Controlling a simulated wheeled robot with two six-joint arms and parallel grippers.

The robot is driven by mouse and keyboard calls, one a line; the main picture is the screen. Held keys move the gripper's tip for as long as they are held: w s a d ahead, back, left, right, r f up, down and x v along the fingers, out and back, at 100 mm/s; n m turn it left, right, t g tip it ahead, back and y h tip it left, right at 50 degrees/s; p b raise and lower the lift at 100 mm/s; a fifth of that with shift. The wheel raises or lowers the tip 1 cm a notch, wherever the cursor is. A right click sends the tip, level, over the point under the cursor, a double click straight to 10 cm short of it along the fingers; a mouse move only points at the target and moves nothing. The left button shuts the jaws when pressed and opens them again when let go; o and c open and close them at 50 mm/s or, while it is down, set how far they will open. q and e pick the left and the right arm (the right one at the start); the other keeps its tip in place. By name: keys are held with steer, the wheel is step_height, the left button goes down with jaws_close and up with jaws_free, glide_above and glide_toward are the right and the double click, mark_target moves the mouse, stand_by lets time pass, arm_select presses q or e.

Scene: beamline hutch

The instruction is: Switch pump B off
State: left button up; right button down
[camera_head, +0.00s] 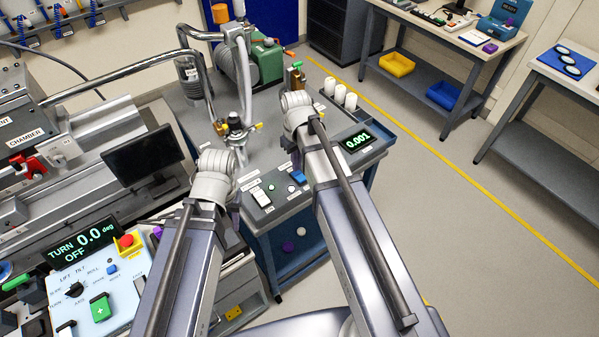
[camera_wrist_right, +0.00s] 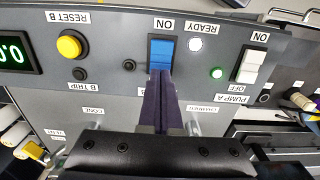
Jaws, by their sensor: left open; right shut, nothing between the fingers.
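The blue rocker switch (camera_wrist_right: 161,52) sits on the grey control panel, with "ON" on one side. Its other label is mostly covered by my fingers; only a "B" shows. It also shows in the head view (camera_head: 298,177). My right gripper (camera_wrist_right: 160,76) is shut and empty, its purple fingertips at the switch edge away from "ON". I cannot tell whether they touch it or which way the rocker is tipped. In the head view my right gripper (camera_head: 295,158) is partly hidden by its arm. My left gripper (camera_head: 234,213) is mostly hidden behind its forearm, left of the panel.
A white switch (camera_wrist_right: 249,66) labelled PUMP A, a lit green lamp (camera_wrist_right: 216,72) and a white READY lamp (camera_wrist_right: 196,44) lie right of the blue switch. A yellow RESET B button (camera_wrist_right: 70,46) and a display (camera_wrist_right: 14,54) lie left. Pipes and a valve (camera_head: 236,124) stand behind the panel.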

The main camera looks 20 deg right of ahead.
mark_target(296, 174)
step_height(296, 174, up, 5)
steer(key=p, duration=0.4)
steer(key=shift+r+p, duration=0.15)
steer(key=shift+p, duration=0.2)
steer(key=shift+s+a, duration=0.15)
steer(key=s+a+f+h+b, duration=0.1)
steer(key=s+a, duration=0.9)
steer(key=s, duration=0.4)
steer(key=shift+f+b, duration=0.3)
steer(key=shift+b, duration=0.05)
steer(key=shift+a, duration=0.15)
